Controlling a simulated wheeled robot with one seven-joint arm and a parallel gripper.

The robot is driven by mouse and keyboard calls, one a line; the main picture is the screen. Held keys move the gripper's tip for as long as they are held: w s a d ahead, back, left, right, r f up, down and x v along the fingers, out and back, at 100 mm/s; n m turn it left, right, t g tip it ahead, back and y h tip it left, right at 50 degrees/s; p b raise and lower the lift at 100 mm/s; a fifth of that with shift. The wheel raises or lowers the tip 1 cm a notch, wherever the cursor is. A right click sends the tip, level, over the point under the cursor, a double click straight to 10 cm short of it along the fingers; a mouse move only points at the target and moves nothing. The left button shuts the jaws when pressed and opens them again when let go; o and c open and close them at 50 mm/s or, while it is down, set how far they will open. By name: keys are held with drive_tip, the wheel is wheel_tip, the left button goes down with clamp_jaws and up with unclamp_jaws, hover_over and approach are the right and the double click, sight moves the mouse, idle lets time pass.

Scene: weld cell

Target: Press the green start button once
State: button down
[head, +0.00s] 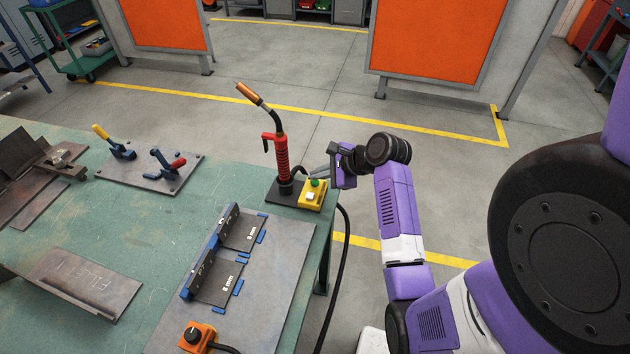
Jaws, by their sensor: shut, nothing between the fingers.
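The green start button (315,183) sits on top of a small yellow box (304,203) at the far right corner of the green table. A white part shows on the same box beside the green button. My gripper (317,176) reaches in from the right with its fingers shut and empty. Its fingertips are right at the green button in the picture, close above or behind it. I cannot tell whether they touch it. The purple arm stretches from the right, beyond the table's edge.
A welding torch (282,150) with a red grip stands upright just left of the yellow box. A blue-edged fixture (212,253) and an orange knob box (197,337) are on a grey plate nearer. Toggle clamps (168,165) stand further left. A black cable hangs past the table's right edge.

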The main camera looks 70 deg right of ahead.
sight(318, 183)
drive_tip(key=shift+f, duration=0.5)
idle(0.3)
drive_tip(key=shift+r, duration=0.1)
drive_tip(key=shift+r+p, duration=0.8)
drive_tip(key=shift+p, duration=0.5)
wheel_tip(318, 183, up, 5)
drive_tip(key=p, duration=0.6)
drive_tip(key=shift+r, duration=0.1)
idle(0.6)
